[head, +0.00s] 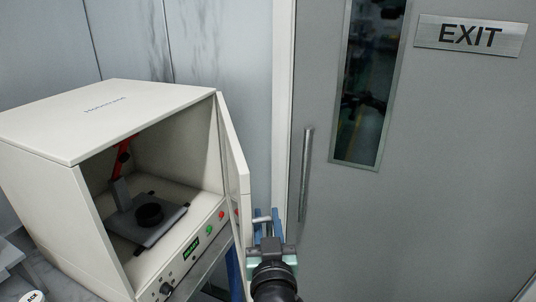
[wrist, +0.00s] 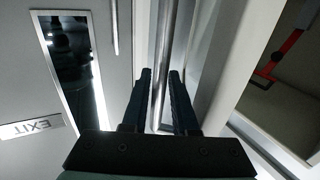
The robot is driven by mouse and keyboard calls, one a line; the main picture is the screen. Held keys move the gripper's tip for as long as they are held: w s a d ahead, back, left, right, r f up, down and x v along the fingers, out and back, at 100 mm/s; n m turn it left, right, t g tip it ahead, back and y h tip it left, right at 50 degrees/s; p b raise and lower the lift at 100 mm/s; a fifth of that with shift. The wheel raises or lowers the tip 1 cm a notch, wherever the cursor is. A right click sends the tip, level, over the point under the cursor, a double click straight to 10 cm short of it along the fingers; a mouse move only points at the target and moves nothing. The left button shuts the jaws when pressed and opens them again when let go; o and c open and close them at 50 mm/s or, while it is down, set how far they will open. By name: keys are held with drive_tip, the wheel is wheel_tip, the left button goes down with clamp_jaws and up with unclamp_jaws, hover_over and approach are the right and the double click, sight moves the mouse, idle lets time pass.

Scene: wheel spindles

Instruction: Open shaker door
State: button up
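The shaker (head: 110,125) is a white box at the left of the head view. Its door (head: 234,165) stands swung wide out at the right front edge, so the interior shows. Inside is a dark platform (head: 146,219) with a round black holder (head: 149,214) and a red part above. My gripper (head: 266,224) is just right of the door's outer side. In the wrist view, a metal bar handle (wrist: 168,45) runs between my gripper's fingers (wrist: 160,75). The fingers are apart, with a gap visible beside the bar; firm contact is not visible.
A grey room door with a vertical handle (head: 305,172), a window (head: 368,85) and an EXIT sign (head: 471,36) stands close at the right. The shaker's front panel (head: 190,250) has buttons, a display and a knob. Little room lies between the shaker door and the room door.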

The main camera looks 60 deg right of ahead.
drive_tip(key=b+v, duration=0.4)
drive_tip(key=v, duration=0.9)
drive_tip(key=shift+b, duration=0.35)
drive_tip(key=shift+d, duration=0.1)
